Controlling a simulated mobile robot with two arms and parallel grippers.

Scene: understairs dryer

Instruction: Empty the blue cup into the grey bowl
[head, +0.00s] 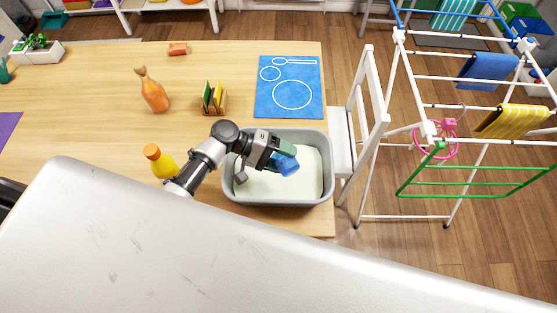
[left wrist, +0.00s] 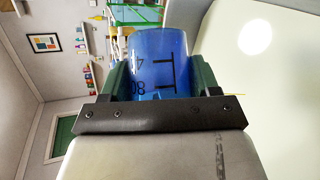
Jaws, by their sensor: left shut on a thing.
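The blue cup (head: 287,166) is in my left gripper (head: 276,155), over the inside of the grey bowl (head: 228,190). The bowl is a wide grey tub with a pale inside, near the table's right edge. The cup looks tilted toward the lower right in the head view. In the left wrist view the cup (left wrist: 152,62), with dark markings, sits between the green fingers of my left gripper (left wrist: 152,80). I cannot see into the cup, nor tell whether the pale surface is liquid or the tub's bottom. My right gripper is not in view.
A yellow bottle (head: 160,160) stands left of my left arm. A small rack (head: 213,99), an orange bottle (head: 153,93) and a blue mat (head: 290,72) are behind. A white chair (head: 362,120) and a drying rack (head: 440,215) stand to the right.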

